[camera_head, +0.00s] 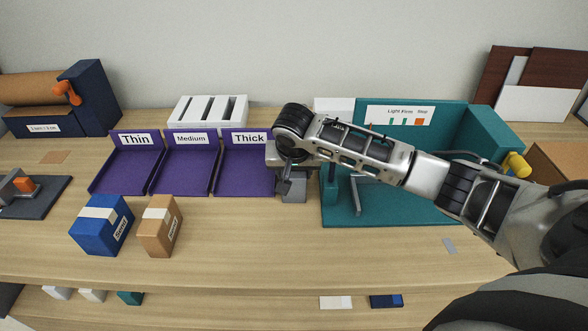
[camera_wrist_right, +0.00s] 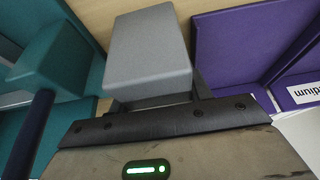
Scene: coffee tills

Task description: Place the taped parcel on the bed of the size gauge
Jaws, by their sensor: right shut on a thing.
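My right gripper (camera_head: 290,182) is shut on a plain grey block (camera_wrist_right: 148,50). The block also shows in the head view (camera_head: 295,191), just left of the teal device; no tape shows on its visible faces. The teal device (camera_head: 400,207), likely the size gauge, has a flat bed, upright walls, a grey bar and a card reading "Light Firm Stop". My arm covers part of it. Two boxes with pale bands and labels stand at front left, one blue (camera_head: 96,232) and one brown (camera_head: 157,235); I cannot tell which parcel is meant. My left gripper is out of view.
Purple trays marked Thin (camera_head: 125,172), Medium (camera_head: 185,174) and Thick (camera_head: 243,178) stand left of my gripper. A white slotted rack (camera_head: 208,110) is behind them. A navy roll dispenser (camera_head: 88,100) stands at far left. The front middle of the counter is clear.

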